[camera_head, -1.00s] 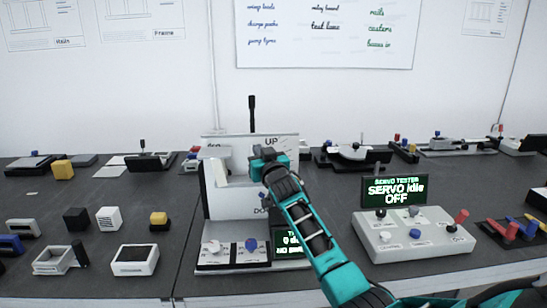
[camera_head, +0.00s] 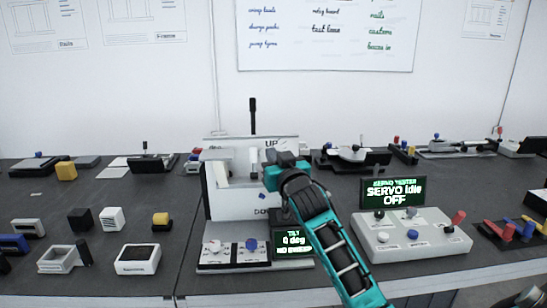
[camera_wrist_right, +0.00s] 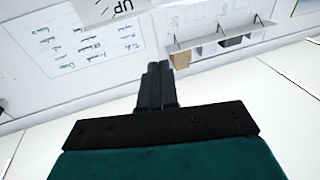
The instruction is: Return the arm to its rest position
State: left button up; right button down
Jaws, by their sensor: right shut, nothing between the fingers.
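My right arm (camera_head: 335,245) comes in from the lower right in the head view, teal and black. Its wrist (camera_head: 285,172) is in front of the right part of the white test stand marked "UP" (camera_head: 230,190). In the right wrist view my right gripper (camera_wrist_right: 158,75) is shut and empty, its dark fingers together. In that view it points toward the wall, below the edge of the "UP" panel (camera_wrist_right: 105,8). In the head view its fingers are hidden. I cannot tell whether the arm touches the stand. My left gripper is not in view.
The stand's display (camera_head: 293,241) reads 0 deg. A servo tester (camera_head: 412,236) with "SERVO idle OFF" stands right of the arm. Coloured levers (camera_head: 512,231) are at far right. Several small blocks and trays (camera_head: 138,259) lie at left. The table's front edge is clear.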

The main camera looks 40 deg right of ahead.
dwell(0.5)
jog(key=s+a+f+n+g+y, duration=0.2)
jog(key=s+a+f, duration=0.3)
jog(key=f, duration=0.4)
jog(key=s+a+f+n+g+y, duration=0.1)
jog(key=s+a+f+y, duration=0.1)
jog(key=s+a+f, duration=0.6)
jog(key=s+a+f+n+g+y, duration=0.2)
jog(key=s+a+f, duration=0.1)
jog(key=f, duration=0.8)
jog(key=s+a+f+g, duration=0.1)
jog(key=s+a+f, duration=0.2)
jog(key=s, duration=0.3)
jog(key=s+a+f+g+y, duration=0.1)
jog(key=s+a+f, duration=0.2)
jog(key=s, duration=0.2)
jog(key=shift+s+a+f+n, duration=0.25)
jog(key=shift+s+f+n, duration=0.05)
jog(key=shift+s+f, duration=0.1)
